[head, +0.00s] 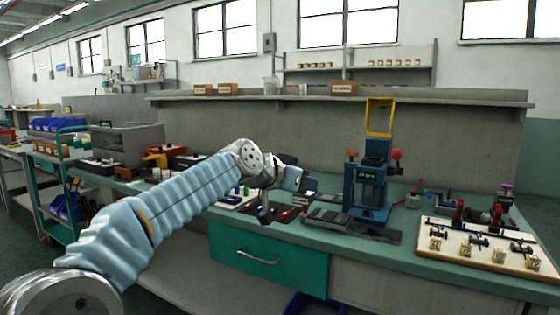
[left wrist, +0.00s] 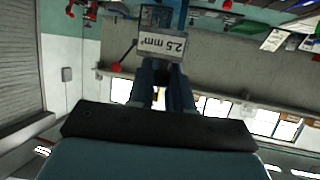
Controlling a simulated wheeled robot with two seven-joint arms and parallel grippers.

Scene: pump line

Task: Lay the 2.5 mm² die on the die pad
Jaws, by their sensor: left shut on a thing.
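My left gripper (head: 306,185) is above the bench, to the left of the blue press. In the left wrist view the left gripper (left wrist: 163,72) is shut on the 2.5 mm² die (left wrist: 162,43), whose pale label reads "2.5 mm²". The die is held at the fingertips, clear of the bench. In the head view the die is too small to tell from the gripper. I cannot tell for sure which surface is the die pad. My right gripper is not in view.
The blue press (head: 367,190) with a yellow frame (head: 380,117) stands right of my left gripper. Grey blocks (head: 328,218) lie in front of it. A pale board (head: 480,245) with several fittings is at right. The teal drawer (head: 268,258) is below.

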